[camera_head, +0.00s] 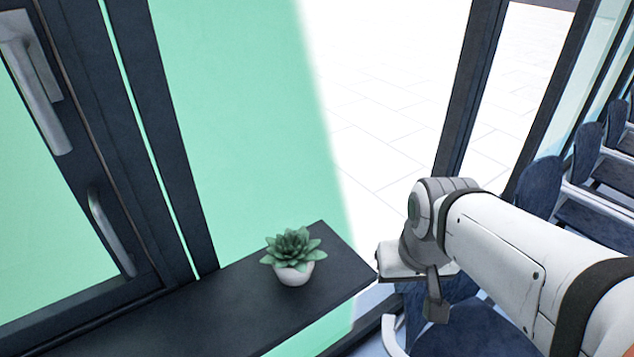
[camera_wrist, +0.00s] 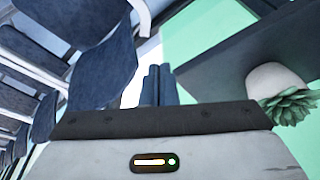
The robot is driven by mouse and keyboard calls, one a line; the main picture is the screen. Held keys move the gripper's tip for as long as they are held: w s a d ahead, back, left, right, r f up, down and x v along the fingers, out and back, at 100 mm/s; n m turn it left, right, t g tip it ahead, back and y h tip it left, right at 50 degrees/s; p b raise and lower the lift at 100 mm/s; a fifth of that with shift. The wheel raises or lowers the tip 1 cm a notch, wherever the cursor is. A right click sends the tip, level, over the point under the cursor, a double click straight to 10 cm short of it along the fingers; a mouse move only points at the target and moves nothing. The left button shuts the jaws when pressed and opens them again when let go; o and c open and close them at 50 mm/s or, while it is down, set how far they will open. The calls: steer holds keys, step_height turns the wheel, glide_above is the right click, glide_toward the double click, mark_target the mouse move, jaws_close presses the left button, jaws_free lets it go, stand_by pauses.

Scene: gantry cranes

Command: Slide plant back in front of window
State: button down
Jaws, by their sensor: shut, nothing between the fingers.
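A small green succulent in a white pot (camera_head: 293,272) stands upright on a dark sill (camera_head: 215,312), close to the sill's right end. The window (camera_head: 232,120) behind it has a pale green pane in a dark frame. My gripper (camera_head: 379,265) is just off the right end of the sill, to the right of the plant and apart from it. In the wrist view, its two dark fingers (camera_wrist: 157,85) are together and empty.
Silver handles (camera_head: 40,95) sit on the dark frame at the left. Rows of blue seats (camera_head: 545,187) stand at the right, with one seat below my gripper. The sill is clear to the left of the plant.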

step_height(320, 180, up, 4)
steer(key=m+g+y+p, duration=0.3)
steer(key=m+g+p, duration=0.2)
steer(key=m+p, duration=0.6)
glide_above(321, 245)
steer(key=w+d, duration=0.5)
steer(key=w, duration=0.2)
steer(key=p+x, duration=0.1)
steer(key=x, duration=0.8)
steer(key=shift+d+f, duration=0.1)
steer(key=s+a+p, duration=0.1)
steer(key=s+a, duration=0.1)
steer(key=shift+a+p, duration=0.35)
steer(key=shift+a, duration=0.25)
